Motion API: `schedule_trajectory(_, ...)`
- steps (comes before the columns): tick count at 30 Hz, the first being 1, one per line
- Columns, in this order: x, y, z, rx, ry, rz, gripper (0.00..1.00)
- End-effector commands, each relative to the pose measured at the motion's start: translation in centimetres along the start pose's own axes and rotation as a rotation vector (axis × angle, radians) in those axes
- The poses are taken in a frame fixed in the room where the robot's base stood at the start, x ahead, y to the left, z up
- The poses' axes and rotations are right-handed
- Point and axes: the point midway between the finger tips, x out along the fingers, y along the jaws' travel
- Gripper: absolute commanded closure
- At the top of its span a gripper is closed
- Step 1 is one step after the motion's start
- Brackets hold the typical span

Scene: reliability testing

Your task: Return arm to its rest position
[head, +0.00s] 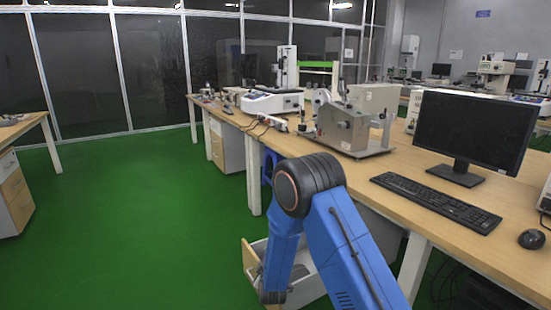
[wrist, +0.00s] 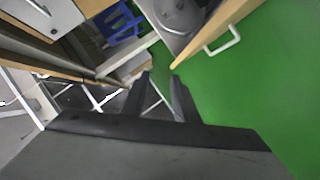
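My blue arm is bent in the head view, with its dark elbow joint high and its forearm pointing down beside the desk (head: 420,180). My gripper shows in the wrist view (wrist: 161,80), with its two dark fingers apart and nothing seen between them. In the head view the gripper is out of sight, low by an open drawer. The drawer's wooden front (head: 250,257) stands pulled out under the desk. In the wrist view the drawer front (wrist: 215,28) with its white handle (wrist: 222,42) is just beyond the fingers, to the upper right.
A rounded grey thing (wrist: 180,14) shows at the drawer in the wrist view. The desk carries a monitor (head: 475,130), keyboard (head: 435,200), mouse (head: 532,239) and a grey test machine (head: 343,128). Something blue (head: 268,164) is under the desk. Green floor (head: 130,220) is clear at left.

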Motion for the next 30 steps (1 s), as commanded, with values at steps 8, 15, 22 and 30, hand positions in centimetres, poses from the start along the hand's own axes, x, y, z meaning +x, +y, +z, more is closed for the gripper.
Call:
schedule_trajectory(8,-3.6,7.3,-1.6,0.147,-0.04,-0.08,0.73)
schedule_trajectory(15,-7.7,12.7,-2.2,0.26,-0.082,-0.147,0.73)
schedule_trajectory(22,-12.6,17.2,-2.2,0.359,-0.13,-0.204,0.73)
schedule_trajectory(30,-19.4,21.6,-1.4,0.464,-0.198,-0.26,0.73)
